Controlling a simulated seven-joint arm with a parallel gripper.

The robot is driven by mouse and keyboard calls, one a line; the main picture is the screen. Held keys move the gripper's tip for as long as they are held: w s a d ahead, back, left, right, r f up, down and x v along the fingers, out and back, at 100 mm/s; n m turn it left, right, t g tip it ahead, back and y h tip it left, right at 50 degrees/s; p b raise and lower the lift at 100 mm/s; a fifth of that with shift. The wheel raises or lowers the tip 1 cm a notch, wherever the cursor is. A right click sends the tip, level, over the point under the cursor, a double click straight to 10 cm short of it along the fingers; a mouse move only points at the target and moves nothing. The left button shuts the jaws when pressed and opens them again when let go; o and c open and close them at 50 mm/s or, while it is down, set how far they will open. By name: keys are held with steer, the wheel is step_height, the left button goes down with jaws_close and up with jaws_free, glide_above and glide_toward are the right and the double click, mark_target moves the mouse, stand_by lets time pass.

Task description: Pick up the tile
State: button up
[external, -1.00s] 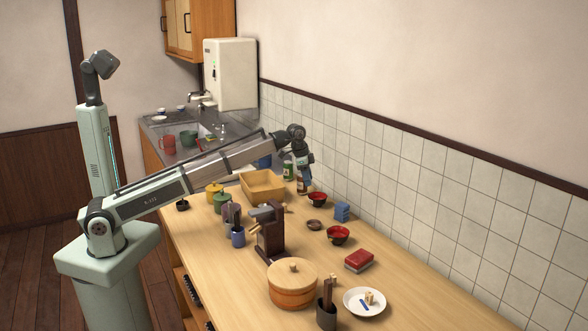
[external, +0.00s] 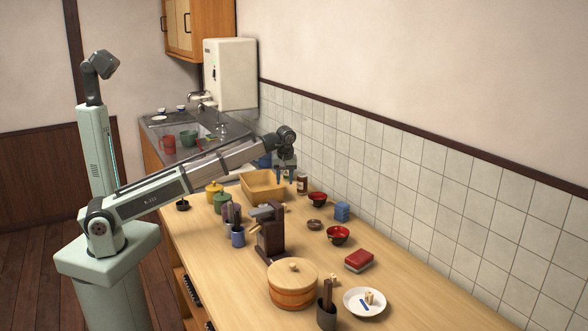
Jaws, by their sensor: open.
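I cannot tell for sure which thing is the tile. Small pale pieces show in several places: a cream block (external: 369,297) on the white plate (external: 352,307), a pale piece (external: 334,280) beside the round wooden tub, and a barely visible one (external: 287,207) by the near right corner of the tan tray. My gripper (external: 286,176) is open and points down at the far end of the table, above the right end of the tray. It looks empty and stands apart from the pale pieces.
The near right tabletop is clear.

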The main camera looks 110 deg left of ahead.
mark_target(285, 204)
steer(key=f+n, duration=0.1)
steer(key=f, duration=0.4)
steer(key=a+f+n, duration=0.1)
steer(key=f, duration=0.2)
steer(key=shift+s+f+n, duration=0.3)
steer(key=shift+s, duration=0.05)
steer(key=shift+w+a+f, duration=0.1)
steer(key=shift+f, duration=1.25)
steer(key=shift+a+f, duration=0.1)
steer(key=shift+f, duration=1.2)
jaws_close()
